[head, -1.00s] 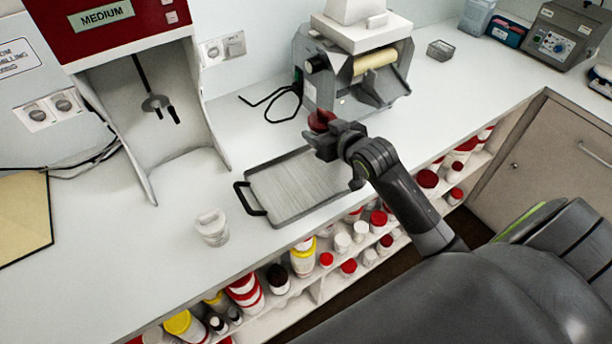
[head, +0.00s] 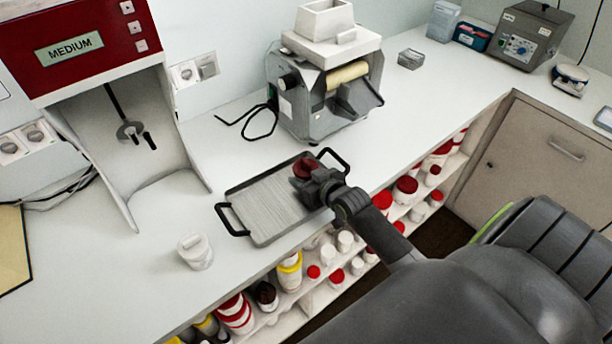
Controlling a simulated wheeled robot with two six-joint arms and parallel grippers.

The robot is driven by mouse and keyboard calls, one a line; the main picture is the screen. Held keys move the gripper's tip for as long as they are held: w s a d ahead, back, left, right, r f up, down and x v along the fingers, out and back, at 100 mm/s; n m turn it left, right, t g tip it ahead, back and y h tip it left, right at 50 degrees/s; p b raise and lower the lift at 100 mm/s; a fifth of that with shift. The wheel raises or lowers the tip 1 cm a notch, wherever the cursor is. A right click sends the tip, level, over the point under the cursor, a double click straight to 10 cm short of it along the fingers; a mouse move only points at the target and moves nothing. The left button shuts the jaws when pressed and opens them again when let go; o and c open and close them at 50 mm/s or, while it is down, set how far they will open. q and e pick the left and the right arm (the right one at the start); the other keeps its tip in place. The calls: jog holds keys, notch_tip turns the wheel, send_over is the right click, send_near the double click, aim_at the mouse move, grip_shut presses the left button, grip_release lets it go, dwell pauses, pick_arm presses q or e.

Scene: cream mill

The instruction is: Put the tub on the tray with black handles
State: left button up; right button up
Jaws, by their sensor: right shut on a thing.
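The tray with black handles (head: 262,207) lies on the white counter, one handle at its left end and one at its far right end. My right gripper (head: 308,180) is over the tray's right part, shut on a tub with a dark red lid (head: 304,166). The gripper hides most of the tub's body, so I cannot tell whether its base touches the tray. A white lidded tub (head: 195,252) stands upright on the counter, left of the tray. My left gripper is not in view.
A grey roller mill (head: 325,90) stands behind the tray. A red mixer marked MEDIUM (head: 80,50) stands at the left. Shelves of several tubs (head: 290,272) run below the counter's front edge.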

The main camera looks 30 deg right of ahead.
jog(key=shift+f, duration=0.15)
jog(key=o, duration=1)
jog(key=shift+r, duration=0.3)
jog(key=shift+s, duration=0.35)
jog(key=b+v, duration=0.1)
jog(key=v, duration=1)
jog(key=shift+s+r, duration=0.15)
